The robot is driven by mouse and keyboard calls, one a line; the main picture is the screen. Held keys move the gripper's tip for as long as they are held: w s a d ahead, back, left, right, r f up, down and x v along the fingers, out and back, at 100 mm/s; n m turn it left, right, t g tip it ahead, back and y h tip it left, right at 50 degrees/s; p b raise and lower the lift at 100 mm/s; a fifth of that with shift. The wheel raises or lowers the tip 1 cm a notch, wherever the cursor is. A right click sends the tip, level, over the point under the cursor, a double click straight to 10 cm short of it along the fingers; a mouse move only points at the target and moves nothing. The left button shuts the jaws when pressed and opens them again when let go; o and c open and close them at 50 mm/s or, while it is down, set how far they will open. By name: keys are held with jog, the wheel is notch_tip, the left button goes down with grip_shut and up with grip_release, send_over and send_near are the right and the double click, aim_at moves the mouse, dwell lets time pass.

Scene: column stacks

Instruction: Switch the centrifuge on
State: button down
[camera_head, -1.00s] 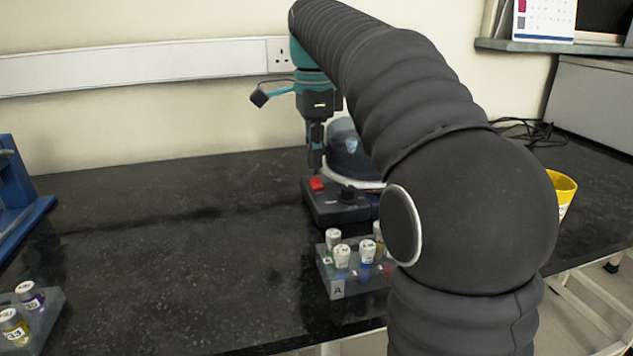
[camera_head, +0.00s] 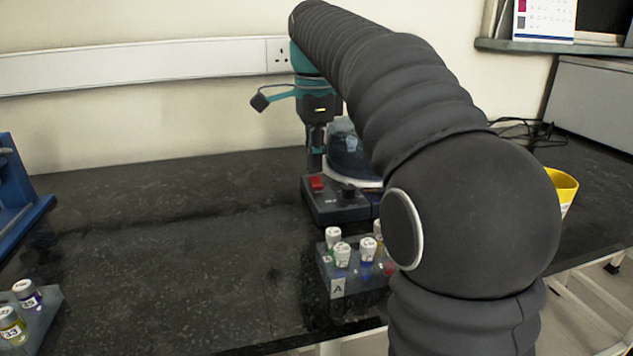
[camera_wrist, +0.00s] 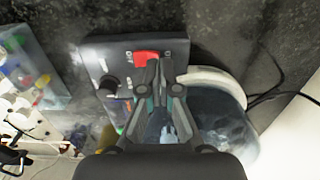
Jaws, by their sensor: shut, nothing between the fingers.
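The centrifuge (camera_head: 338,208) stands on the dark bench, with a dark front panel, a red rocker switch (camera_head: 316,183) and a black knob (camera_head: 348,191). Its rounded, see-through lid (camera_head: 346,150) is behind the panel, partly hidden by my arm. My gripper (camera_head: 315,171) points down at the switch, shut and empty. In the wrist view the closed fingertips (camera_wrist: 154,66) are at the edge of the red switch (camera_wrist: 146,55), touching it or very close. The knob (camera_wrist: 108,83) sits beside it. I cannot read which way the switch is set.
A clear rack marked A (camera_head: 338,287) with capped vials stands just in front of the centrifuge. Another vial rack (camera_head: 45,318) is at the front left, and a blue stand (camera_head: 25,215) behind it. A yellow cup (camera_head: 563,186) is at right. The left-middle bench is clear.

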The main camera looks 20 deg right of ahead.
aim_at(315, 178)
jog(key=shift+f+b, duration=0.4)
jog(key=shift+f, duration=0.35)
dwell(0.3)
jog(key=shift+r, duration=0.1)
notch_tip(315, 178, up, 3)
jog(key=p, duration=0.3)
jog(key=shift+f, duration=0.2)
jog(key=shift+r+p, duration=0.3)
jog(key=shift+r, duration=0.85)
